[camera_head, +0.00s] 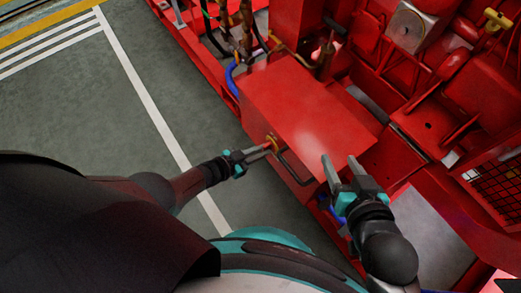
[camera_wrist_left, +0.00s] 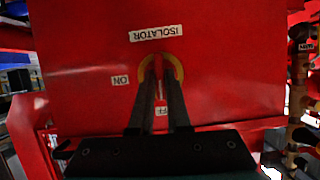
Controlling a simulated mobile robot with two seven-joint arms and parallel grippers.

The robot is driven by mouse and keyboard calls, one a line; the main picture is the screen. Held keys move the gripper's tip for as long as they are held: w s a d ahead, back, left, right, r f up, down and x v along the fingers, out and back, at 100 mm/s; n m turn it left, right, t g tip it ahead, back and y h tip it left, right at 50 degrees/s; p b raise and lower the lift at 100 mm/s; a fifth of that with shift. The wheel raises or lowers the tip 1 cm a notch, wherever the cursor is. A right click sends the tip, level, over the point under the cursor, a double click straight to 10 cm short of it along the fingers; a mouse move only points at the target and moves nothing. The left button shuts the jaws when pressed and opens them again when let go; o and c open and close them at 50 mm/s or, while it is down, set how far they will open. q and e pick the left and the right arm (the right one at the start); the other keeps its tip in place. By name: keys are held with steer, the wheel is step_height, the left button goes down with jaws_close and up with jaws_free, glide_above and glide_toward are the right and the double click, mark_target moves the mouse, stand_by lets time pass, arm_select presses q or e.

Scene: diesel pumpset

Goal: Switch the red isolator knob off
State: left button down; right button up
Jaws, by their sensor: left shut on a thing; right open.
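The red isolator knob (camera_wrist_left: 158,63) sits in a yellow ring on the red box's side face in the left wrist view. A label reading ISOLATOR is above it, ON is to its left, and a partly hidden label ending in F is below it. My left gripper (camera_head: 270,148) is shut on the knob; its fingers (camera_wrist_left: 158,75) lie on both sides of it and hide part of it. The visible part of the knob runs roughly up and down in that view. In the head view the yellow ring (camera_head: 272,141) shows at the fingertips. My right gripper (camera_head: 339,160) is open and empty near the box's right corner.
The red box (camera_head: 305,100) has a dark bent handle or pipe (camera_head: 290,172) near my left gripper. Red pumpset machinery with hoses and pipes fills the back and right. The grey floor (camera_head: 95,110) with white lines is clear at the left.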

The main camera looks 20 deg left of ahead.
stand_by(0.3)
arm_select(q)
steer(key=c, duration=0.9)
jaws_free()
steer(key=shift+s, duration=0.1)
arm_select(e)
steer(key=shift+d, duration=0.1)
arm_select(q)
steer(key=p+v, duration=0.2)
steer(key=v, duration=0.1)
arm_select(e)
steer(key=s+d+g+h+p, duration=0.3)
steer(key=s+d+g, duration=0.3)
steer(key=d, duration=0.1)
arm_select(q)
steer(key=p, duration=0.2)
glide_toward(263, 150)
steer(key=shift+v, duration=3.1)
arm_select(e)
step_height(263, 150, down, 7)
steer(key=g, duration=0.1)
steer(key=shift+m, duration=0.3)
arm_select(q)
steer(key=shift+f, duration=0.25)
arm_select(e)
steer(key=shift+d, duration=0.1)
